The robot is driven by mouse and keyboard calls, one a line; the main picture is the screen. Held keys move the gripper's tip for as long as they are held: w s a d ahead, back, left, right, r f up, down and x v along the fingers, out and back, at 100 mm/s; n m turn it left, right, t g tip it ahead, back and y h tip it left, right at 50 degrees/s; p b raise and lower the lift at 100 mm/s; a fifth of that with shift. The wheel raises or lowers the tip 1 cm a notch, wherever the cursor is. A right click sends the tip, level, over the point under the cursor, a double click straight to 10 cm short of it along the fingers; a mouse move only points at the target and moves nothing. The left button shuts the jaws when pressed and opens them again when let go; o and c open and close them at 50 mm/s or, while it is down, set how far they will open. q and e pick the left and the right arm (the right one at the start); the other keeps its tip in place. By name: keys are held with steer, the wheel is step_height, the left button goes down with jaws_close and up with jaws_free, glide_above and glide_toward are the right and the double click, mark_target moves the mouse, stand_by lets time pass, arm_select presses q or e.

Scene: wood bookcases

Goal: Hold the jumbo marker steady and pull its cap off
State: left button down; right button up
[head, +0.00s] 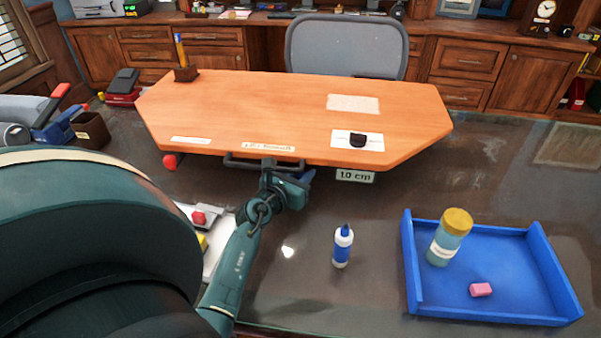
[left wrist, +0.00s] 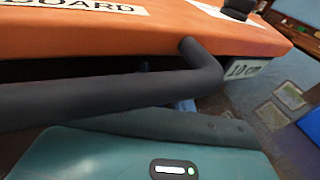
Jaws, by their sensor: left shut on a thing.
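My left gripper (head: 270,172) is shut on the dark bar handle (head: 240,162) at the near edge of an orange wooden board (head: 280,115). The handle also crosses the left wrist view (left wrist: 90,98), with the board above it; the fingertips are hidden there. Nothing in view is clearly a jumbo marker. A small white-and-blue bottle (head: 343,248) with a dark tip stands upright to the right of my left arm, apart from it. My right gripper is not in view.
A blue tray (head: 490,310) at the right holds a yellow-lidded jar (head: 449,238) and a pink block (head: 481,290). A "10 cm" label (head: 355,176) hangs at the board's near edge. A grey chair (head: 347,48) stands behind the board. Dark surface is clear around the bottle.

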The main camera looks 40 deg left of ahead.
arm_select(q)
steer(key=shift+s+d+f+b, duration=0.1)
steer(key=shift+s+f+b, duration=0.1)
steer(key=shift+f+b, duration=0.35)
steer(key=c, duration=1.2)
jaws_free()
steer(key=shift+f, duration=0.25)
steer(key=shift+d+r, duration=0.1)
steer(key=shift+r+p, duration=0.3)
steer(key=shift+p, duration=0.15)
steer(key=shift+s+r+p, duration=0.15)
steer(key=shift+s+p, duration=0.15)
steer(key=p+v, duration=0.1)
steer(key=v, duration=0.8)
steer(key=shift+s+r, duration=0.25)
steer(key=shift+s, duration=0.1)
steer(key=shift+s+r, duration=0.25)
steer(key=shift+s, duration=0.4)
